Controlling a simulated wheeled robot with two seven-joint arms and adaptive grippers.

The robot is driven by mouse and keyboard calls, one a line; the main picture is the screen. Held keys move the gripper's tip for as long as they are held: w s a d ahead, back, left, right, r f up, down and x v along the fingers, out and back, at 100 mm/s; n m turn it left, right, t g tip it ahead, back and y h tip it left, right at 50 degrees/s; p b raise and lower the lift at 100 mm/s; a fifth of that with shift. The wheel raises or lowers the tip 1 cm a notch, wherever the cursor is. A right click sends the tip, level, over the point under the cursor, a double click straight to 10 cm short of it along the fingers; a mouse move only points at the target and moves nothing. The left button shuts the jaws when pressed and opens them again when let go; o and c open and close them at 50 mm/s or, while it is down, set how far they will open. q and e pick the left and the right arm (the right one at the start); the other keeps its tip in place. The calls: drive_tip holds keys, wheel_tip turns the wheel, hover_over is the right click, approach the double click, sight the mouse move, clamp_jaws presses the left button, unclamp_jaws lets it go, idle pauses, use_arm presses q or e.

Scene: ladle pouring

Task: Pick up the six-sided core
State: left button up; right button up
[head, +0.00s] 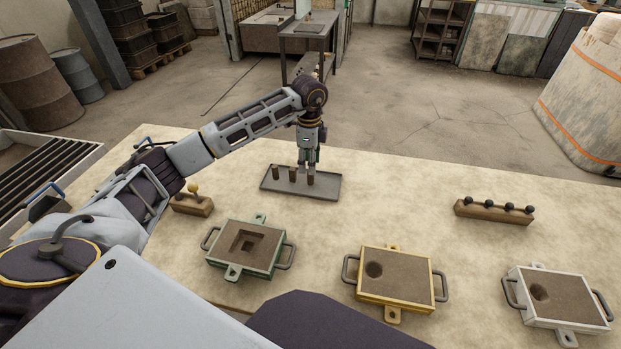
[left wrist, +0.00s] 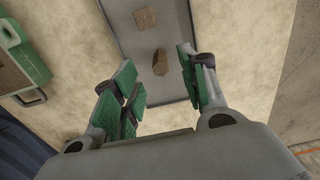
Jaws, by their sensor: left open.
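Three small brown cores stand on a grey tray (head: 328,188) on the table. The left core (head: 276,172) and middle core (head: 292,174) are clear of my gripper. The right core (head: 311,179) is under my left gripper (head: 308,168), which points down over the tray's right part. In the left wrist view the open green-padded fingers (left wrist: 158,82) sit either side of a core with angled sides (left wrist: 160,62), which looks six-sided. A squarer core (left wrist: 145,18) stands farther along the tray (left wrist: 185,30). I cannot tell whether a finger touches a core.
A green-framed mould (head: 222,256), a yellow-framed mould (head: 400,299) and a white-framed mould (head: 560,318) lie along the front. A wooden block with a yellow knob (head: 193,206) is left. A wooden rack with dark knobs (head: 490,213) is right. The table between tray and rack is clear.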

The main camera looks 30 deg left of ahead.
sight(311, 184)
use_arm(q)
drive_tip(key=shift+f, duration=0.25)
drive_tip(key=shift+f, duration=0.1)
drive_tip(key=shift+d+f, duration=0.15)
drive_tip(key=shift+f, duration=2.35)
drive_tip(key=shift+c, duration=0.3)
drive_tip(key=shift+w, duration=0.1)
clamp_jaws()
